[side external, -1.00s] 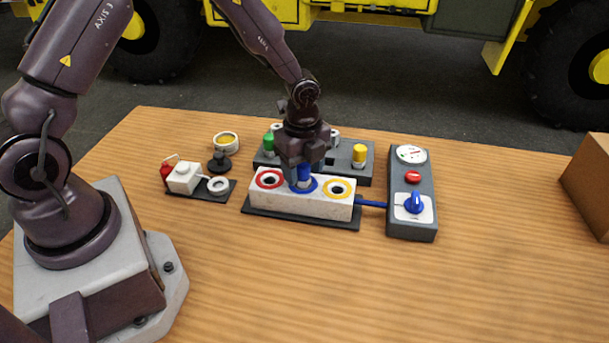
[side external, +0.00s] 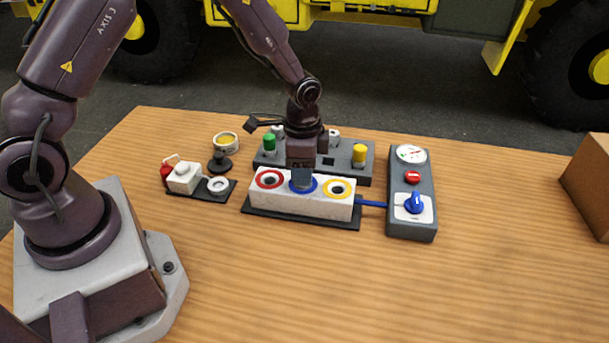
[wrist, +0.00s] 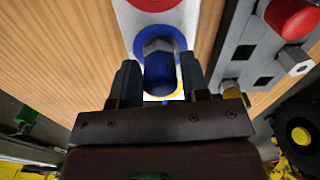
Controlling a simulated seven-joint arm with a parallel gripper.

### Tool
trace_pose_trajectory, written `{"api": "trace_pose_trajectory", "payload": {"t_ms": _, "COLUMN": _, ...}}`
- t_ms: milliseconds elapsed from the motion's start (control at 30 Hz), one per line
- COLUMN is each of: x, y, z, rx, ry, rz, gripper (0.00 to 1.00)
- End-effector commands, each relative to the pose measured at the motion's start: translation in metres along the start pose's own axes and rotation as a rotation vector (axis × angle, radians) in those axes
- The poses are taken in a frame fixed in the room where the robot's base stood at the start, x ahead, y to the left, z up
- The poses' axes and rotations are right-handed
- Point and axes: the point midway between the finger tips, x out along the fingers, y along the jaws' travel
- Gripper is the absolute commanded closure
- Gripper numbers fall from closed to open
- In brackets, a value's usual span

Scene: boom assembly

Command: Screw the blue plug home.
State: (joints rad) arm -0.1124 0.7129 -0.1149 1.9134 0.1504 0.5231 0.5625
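The white block (side external: 300,203) lies on a dark base and has red, blue and yellow ringed holes in a row. In the wrist view the blue plug (wrist: 160,78) stands in the middle hole, inside the blue ring (wrist: 138,43). A grey hex collar (wrist: 157,46) shows between plug and ring. My gripper (side external: 302,181) is down over this hole, its fingers on opposite sides of the plug. Any gap between fingers and plug is too small to judge. In the side view my fingers hide the plug.
The grey rack (side external: 338,174) stands just behind the block, with a green plug (side external: 269,141) and a yellow plug (side external: 359,153). The gauge box (side external: 411,228) is at right, joined by a blue line. A dark tray (side external: 206,194) is at left. The table front is clear.

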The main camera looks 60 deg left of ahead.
Motion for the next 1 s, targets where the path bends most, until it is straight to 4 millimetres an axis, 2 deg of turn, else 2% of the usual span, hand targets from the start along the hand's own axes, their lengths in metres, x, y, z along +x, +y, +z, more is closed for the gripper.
{"api": "trace_pose_trajectory", "payload": {"t_ms": 33, "x": 0.0001, "y": 0.0001, "z": 0.0001, "rx": 0.001, "ry": 0.000, "rz": 0.000, "gripper": 0.70}}
{"api": "trace_pose_trajectory", "payload": {"t_ms": 133, "x": 0.0001, "y": 0.0001, "z": 0.0001, "rx": 0.001, "ry": 0.000, "rz": 0.000, "gripper": 0.93}}
{"api": "trace_pose_trajectory", "payload": {"t_ms": 167, "x": 0.0001, "y": 0.0001, "z": 0.0001, "rx": 0.001, "ry": 0.000, "rz": 0.000, "gripper": 0.97}}
{"api": "trace_pose_trajectory", "payload": {"t_ms": 267, "x": 0.0002, "y": 0.0000, "z": 0.0002, "rx": 0.023, "ry": 0.000, "rz": 0.001, "gripper": 0.97}}
{"api": "trace_pose_trajectory", "payload": {"t_ms": 367, "x": 0.0006, "y": -0.0004, "z": 0.0006, "rx": 0.150, "ry": 0.000, "rz": 0.002, "gripper": 0.97}}
{"api": "trace_pose_trajectory", "payload": {"t_ms": 700, "x": 0.0020, "y": -0.0004, "z": 0.0007, "rx": 0.853, "ry": 0.001, "rz": 0.002, "gripper": 0.97}}
{"api": "trace_pose_trajectory", "payload": {"t_ms": 800, "x": 0.0024, "y": -0.0002, "z": 0.0006, "rx": 0.989, "ry": 0.000, "rz": 0.001, "gripper": 0.97}}
{"api": "trace_pose_trajectory", "payload": {"t_ms": 1000, "x": 0.0024, "y": 0.0000, "z": 0.0003, "rx": 1.055, "ry": -0.001, "rz": 0.001, "gripper": 0.97}}
